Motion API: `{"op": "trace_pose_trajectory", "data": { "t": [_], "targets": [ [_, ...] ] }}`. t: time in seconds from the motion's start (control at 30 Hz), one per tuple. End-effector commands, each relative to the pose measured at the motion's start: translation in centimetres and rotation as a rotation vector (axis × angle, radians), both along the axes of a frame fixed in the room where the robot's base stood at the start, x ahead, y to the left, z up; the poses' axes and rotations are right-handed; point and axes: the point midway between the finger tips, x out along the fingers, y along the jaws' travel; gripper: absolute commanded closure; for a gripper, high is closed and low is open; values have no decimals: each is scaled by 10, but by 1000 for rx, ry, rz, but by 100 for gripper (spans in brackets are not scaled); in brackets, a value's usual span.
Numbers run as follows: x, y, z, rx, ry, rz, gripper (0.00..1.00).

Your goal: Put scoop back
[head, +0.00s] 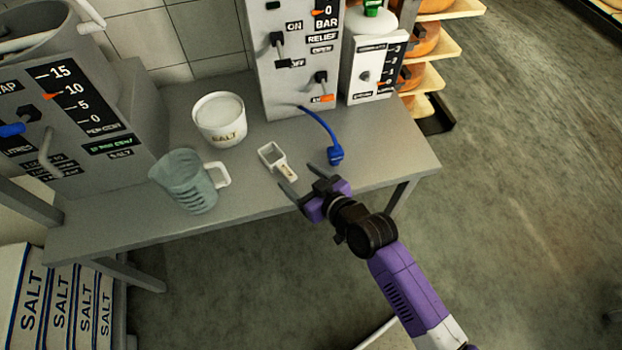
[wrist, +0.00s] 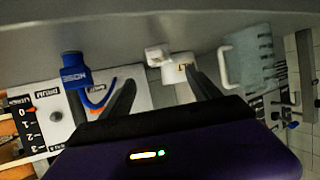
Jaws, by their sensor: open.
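The white scoop (head: 277,160) lies on the grey table, its handle toward my gripper. My gripper (head: 299,183) is open and empty at the table's front edge, close to the handle end. In the wrist view the scoop (wrist: 158,57) shows ahead of the open fingers (wrist: 165,92), between them. A white tub marked SALT (head: 219,120) stands behind and left of the scoop; its top looks filled with white. In the wrist view the tub (wrist: 180,67) is partly hidden behind the scoop and a finger.
A clear jug (head: 190,182) stands left of the scoop. A blue hose end (head: 335,153) hangs right of it from a grey panel (head: 290,60). A white dosing box (head: 373,70) stands at the back right. Salt bags (head: 60,300) stand below left. The table (head: 400,160) is bare at right.

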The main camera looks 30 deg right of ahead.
Motion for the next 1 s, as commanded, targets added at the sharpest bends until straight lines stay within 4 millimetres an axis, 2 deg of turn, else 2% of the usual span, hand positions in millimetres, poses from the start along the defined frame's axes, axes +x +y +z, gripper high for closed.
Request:
{"op": "trace_pose_trajectory", "data": {
  "t": [0.3, 0.37, 0.43, 0.57, 0.67, 0.87, 1.0],
  "targets": [
    [-5, 0, 0, 0, 1, -1, 29],
    [-12, 0, -2, -2, 3, -5, 29],
    [-29, 0, -4, -4, 3, -15, 29],
    [-81, -1, -4, -10, -2, -42, 29],
    [-127, -1, 3, -17, -13, -63, 29],
    [-209, 1, 37, -22, -44, -87, 29],
    [-259, 5, 73, -18, -69, -91, 29]
  ]
}}
